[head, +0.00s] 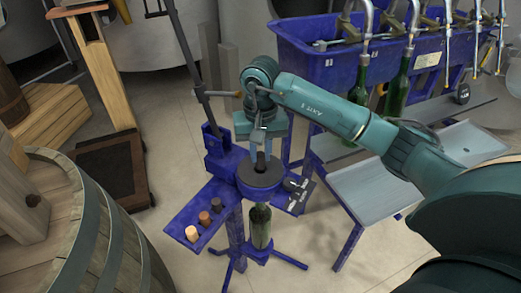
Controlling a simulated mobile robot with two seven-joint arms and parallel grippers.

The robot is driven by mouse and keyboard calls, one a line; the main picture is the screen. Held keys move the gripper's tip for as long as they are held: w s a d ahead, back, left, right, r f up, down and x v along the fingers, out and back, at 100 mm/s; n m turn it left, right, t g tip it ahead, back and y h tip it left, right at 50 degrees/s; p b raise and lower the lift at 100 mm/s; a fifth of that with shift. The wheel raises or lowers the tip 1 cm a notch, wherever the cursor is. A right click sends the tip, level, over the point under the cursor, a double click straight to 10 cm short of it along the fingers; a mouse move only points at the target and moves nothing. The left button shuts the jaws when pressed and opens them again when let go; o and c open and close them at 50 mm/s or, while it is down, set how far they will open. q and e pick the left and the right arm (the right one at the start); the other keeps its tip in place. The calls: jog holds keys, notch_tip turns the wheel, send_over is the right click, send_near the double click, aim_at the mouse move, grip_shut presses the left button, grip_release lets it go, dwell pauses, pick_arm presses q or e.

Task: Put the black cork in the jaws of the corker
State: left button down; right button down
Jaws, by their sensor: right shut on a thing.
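The corker (218,158) is a blue stand with a long lever, and its dark round jaw disc (262,183) faces up. My right gripper (262,152) points down over the disc, shut on the black cork (261,161). The cork stands upright over the middle of the disc; I cannot tell whether its lower end is inside the jaws or just above them. A green bottle (260,227) stands upright in the corker below the disc. My left gripper is not in view.
A blue side tray (180,222) holds a pale cork (192,234), a brown cork (204,218) and a dark cork (215,203). A barrel (110,240) stands at the lower left. A blue filler trough (330,65) with green bottles (395,98) and a grey shelf (365,185) stand to the right.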

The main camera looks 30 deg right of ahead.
jog(key=shift+f+b, duration=1)
jog(key=shift+f, duration=0.1)
jog(key=c, duration=1.2)
grip_release()
jog(key=shift+c, duration=0.2)
notch_tip(320, 180, up, 13)
jog(key=shift+p, duration=0.3)
